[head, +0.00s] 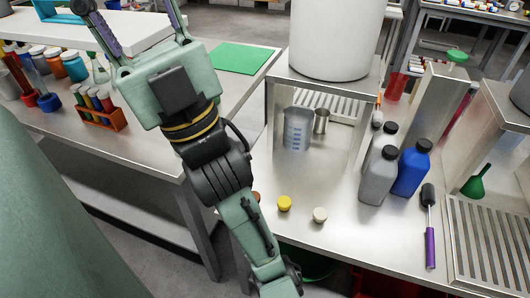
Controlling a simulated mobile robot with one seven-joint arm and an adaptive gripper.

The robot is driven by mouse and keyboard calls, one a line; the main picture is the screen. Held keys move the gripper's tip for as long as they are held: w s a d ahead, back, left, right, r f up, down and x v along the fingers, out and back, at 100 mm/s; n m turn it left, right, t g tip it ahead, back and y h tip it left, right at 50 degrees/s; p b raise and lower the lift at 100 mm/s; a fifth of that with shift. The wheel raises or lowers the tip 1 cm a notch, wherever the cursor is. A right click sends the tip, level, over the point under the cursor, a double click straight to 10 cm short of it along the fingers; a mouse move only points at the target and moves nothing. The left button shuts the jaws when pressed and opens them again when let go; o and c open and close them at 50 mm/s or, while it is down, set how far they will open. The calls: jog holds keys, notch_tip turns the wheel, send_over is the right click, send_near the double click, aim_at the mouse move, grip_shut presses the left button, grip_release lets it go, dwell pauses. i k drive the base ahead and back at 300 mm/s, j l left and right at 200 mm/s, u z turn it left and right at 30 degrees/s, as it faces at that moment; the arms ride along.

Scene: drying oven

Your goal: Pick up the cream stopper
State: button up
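The cream stopper (320,214) is a small, pale, round piece standing on the steel bench, near its front edge. A yellow stopper (285,203) stands just to its left. A brownish stopper (256,196) shows farther left, partly hidden by my arm. My gripper (138,18) is at the top left, far from the cream stopper, over the left table. Its two fingers are spread wide apart and point up in the picture. I see nothing between them; their tips reach the top edge of the picture.
A grey bottle (378,176) and a blue bottle (411,170) stand right of the stoppers. A beaker (297,129) and a metal cup (321,121) stand behind, under a raised shelf. A purple-handled tool (430,235) lies at right. The left table holds a tube rack (102,118).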

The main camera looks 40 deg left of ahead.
aim_at(320, 214)
jog(key=i+l+u, duration=0.15)
jog(key=u, duration=0.35)
jog(key=i+l+u, duration=0.1)
jog(key=l+u, duration=0.15)
jog(key=u, duration=0.25)
jog(key=l, duration=0.15)
jog(key=k+l+u, duration=0.25)
jog(key=l, duration=0.1)
